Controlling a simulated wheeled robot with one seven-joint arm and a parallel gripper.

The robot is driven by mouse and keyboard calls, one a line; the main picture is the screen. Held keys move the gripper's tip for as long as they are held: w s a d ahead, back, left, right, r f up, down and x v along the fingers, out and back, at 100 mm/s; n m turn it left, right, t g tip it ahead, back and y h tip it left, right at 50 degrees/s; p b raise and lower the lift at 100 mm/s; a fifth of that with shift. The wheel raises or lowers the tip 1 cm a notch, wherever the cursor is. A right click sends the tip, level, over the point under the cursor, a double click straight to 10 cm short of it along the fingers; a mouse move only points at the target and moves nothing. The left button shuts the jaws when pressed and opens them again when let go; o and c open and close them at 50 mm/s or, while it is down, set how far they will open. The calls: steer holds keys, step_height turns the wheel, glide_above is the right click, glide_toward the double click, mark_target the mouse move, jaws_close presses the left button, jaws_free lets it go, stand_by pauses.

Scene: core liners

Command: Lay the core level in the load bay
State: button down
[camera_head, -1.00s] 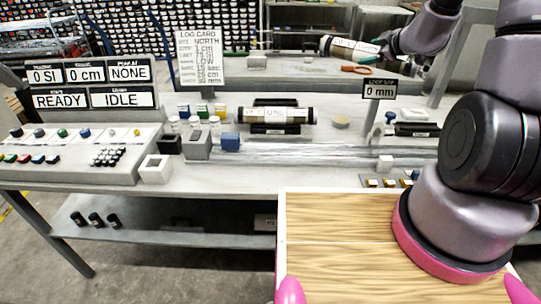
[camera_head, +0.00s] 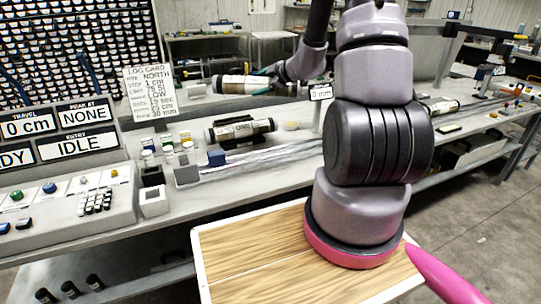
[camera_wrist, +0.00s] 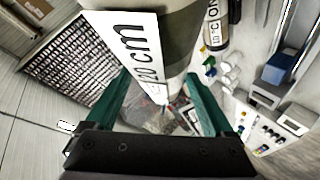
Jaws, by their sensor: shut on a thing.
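A dark cylindrical core with a pale label band (camera_head: 245,84) is held in the air, near level, above the far part of the bench. My gripper (camera_head: 272,76) is shut on it near its right part. In the wrist view the green fingers of my gripper (camera_wrist: 160,103) straddle the core (camera_wrist: 175,45), whose white label reads in cm. A second labelled core (camera_head: 240,129) lies in a dark cradle below and in front of the held one. Which fixture is the load bay, I cannot tell.
A log card (camera_head: 150,92) and a display panel (camera_head: 60,135) stand left. A 0 mm sign (camera_head: 320,92) stands right of the cradle. Another core (camera_head: 440,106) lies farther right.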

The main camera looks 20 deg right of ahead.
steer(key=s+d+f+n+g+y, duration=0.5)
steer(key=d+f, duration=0.3)
steer(key=f, duration=0.4)
steer(key=shift+n+t, duration=0.6)
steer(key=shift+t, duration=0.1)
steer(key=shift+s+d+f, duration=0.1)
steer(key=shift+s+f, duration=0.1)
steer(key=shift+f, duration=1.45)
steer(key=shift+s+f, duration=0.15)
steer(key=shift+f, duration=1.45)
steer(key=shift+s+d+f, duration=0.1)
steer(key=shift+s+f, duration=0.1)
steer(key=shift+f, duration=1.45)
jaws_free()
steer(key=shift+s+f, duration=0.1)
steer(key=shift+f, duration=0.1)
steer(key=shift+r, duration=0.1)
